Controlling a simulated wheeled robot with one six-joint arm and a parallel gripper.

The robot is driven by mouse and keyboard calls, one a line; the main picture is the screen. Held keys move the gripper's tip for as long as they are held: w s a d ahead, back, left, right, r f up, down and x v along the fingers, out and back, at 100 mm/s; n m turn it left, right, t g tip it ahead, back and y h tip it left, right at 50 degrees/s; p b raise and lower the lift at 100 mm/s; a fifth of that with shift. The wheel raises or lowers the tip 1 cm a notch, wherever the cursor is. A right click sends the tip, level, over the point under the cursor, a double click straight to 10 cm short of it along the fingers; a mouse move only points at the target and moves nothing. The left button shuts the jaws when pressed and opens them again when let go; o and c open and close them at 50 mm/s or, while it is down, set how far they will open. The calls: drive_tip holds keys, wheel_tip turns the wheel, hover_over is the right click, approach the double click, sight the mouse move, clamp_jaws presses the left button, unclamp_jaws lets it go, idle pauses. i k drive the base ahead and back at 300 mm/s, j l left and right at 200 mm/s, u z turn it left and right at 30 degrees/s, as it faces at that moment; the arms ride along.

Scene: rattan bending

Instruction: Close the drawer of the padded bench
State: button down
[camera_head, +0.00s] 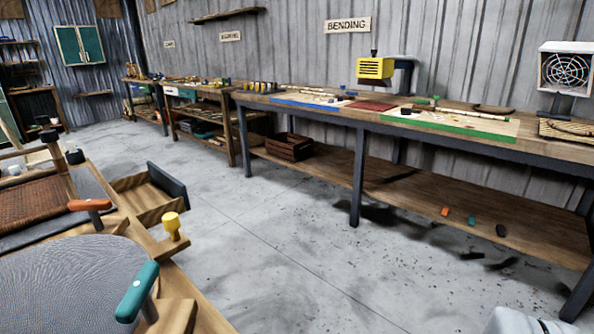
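The padded bench (190,290) fills the lower left, with a wooden frame and a grey ribbed pad (70,285) on top. A wooden drawer (136,188) with a dark front panel (168,186) sticks out from the bench's far right side. It stands open, and its inside is partly visible. My gripper's fingers are not in view. A pale rounded shape at the bottom edge, right of centre, may be part of my arm; it is far from the drawer.
Teal (138,291), orange (90,205) and yellow (172,222) handled clamps or pegs stand on the bench. A long workbench (330,112) runs along the wall, with a wooden crate (289,147) on its lower shelf. The concrete floor (270,240) between the benches is clear.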

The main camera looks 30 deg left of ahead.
sight(151, 194)
drive_tip(key=i+l, duration=0.15)
drive_tip(key=i, duration=0.4)
drive_tip(key=i+l+z, duration=0.15)
drive_tip(key=i, duration=0.35)
drive_tip(key=i+l, duration=0.15)
drive_tip(key=i, duration=0.4)
drive_tip(key=i+j+u, duration=0.15)
drive_tip(key=i+u, duration=1.05)
drive_tip(key=i+l+u, duration=0.25)
drive_tip(key=u, duration=0.15)
drive_tip(key=i+j+u, duration=0.1)
drive_tip(key=i+u, duration=0.5)
drive_tip(key=i, duration=0.2)
